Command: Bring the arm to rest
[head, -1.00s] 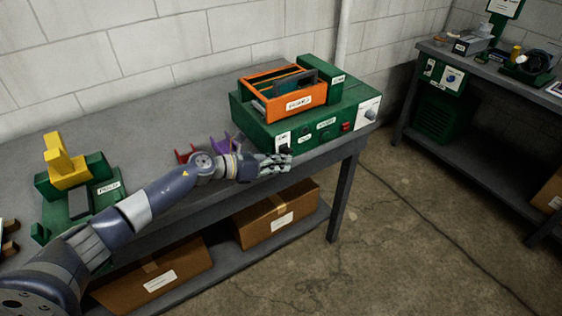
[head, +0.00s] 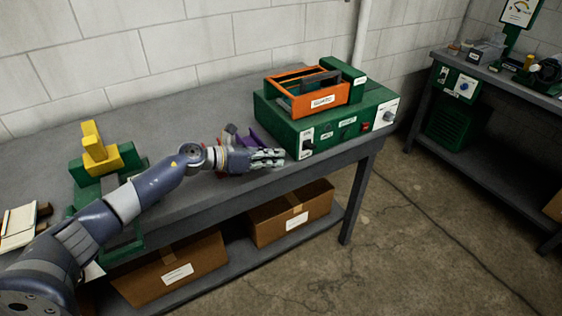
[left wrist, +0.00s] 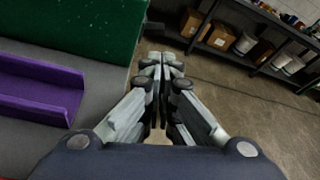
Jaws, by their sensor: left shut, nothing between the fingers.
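My left arm comes in from the left in the head view, stretched along the front of the grey workbench (head: 190,203). My left gripper (head: 283,157) is shut and empty, just in front of the left end of a green machine (head: 340,128). The left wrist view shows its fingers (left wrist: 163,65) together with nothing between them. Beside the gripper, the green machine's side (left wrist: 75,25) and a purple holder (left wrist: 40,88) show in that view. My right gripper is not in view.
An orange tray (head: 315,104) sits on the green machine. A yellow piece (head: 98,150) stands on a green fixture at the bench's left. Cardboard boxes (head: 290,215) lie on the lower shelf. A second bench (head: 500,82) stands at right, with open floor between.

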